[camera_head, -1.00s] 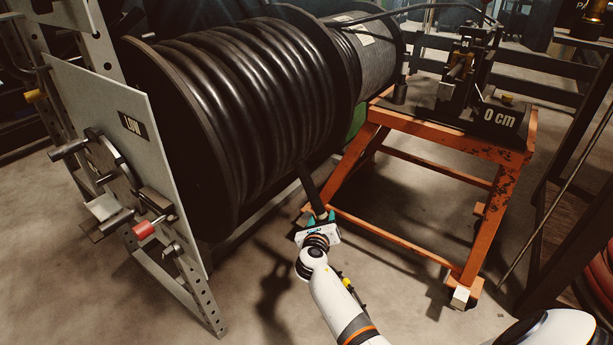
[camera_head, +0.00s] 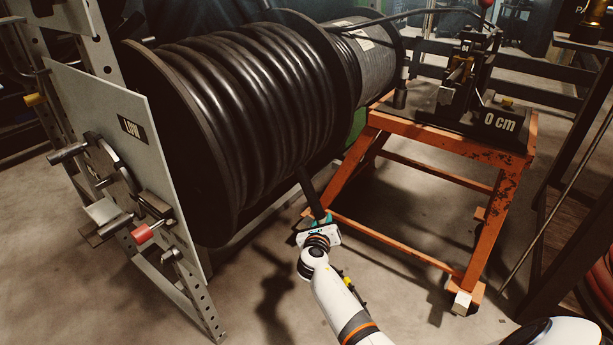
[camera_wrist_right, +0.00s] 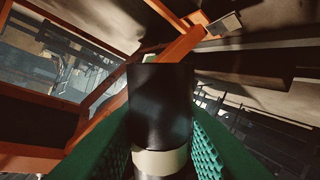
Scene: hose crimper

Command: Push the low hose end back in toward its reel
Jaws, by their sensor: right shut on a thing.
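The reel (camera_head: 250,110) wound with thick black hose stands at the upper left in the head view. The low hose end (camera_head: 311,192) hangs down from the reel's lower right side. My right gripper (camera_head: 319,219) is shut on it near its tip. In the right wrist view the black hose end (camera_wrist_right: 160,105), with a pale band (camera_wrist_right: 160,161) near the bottom, stands between the green ridged finger pads. My left gripper is not in view.
A grey panel with a crank (camera_head: 110,165) is at the left. Open floor lies in front.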

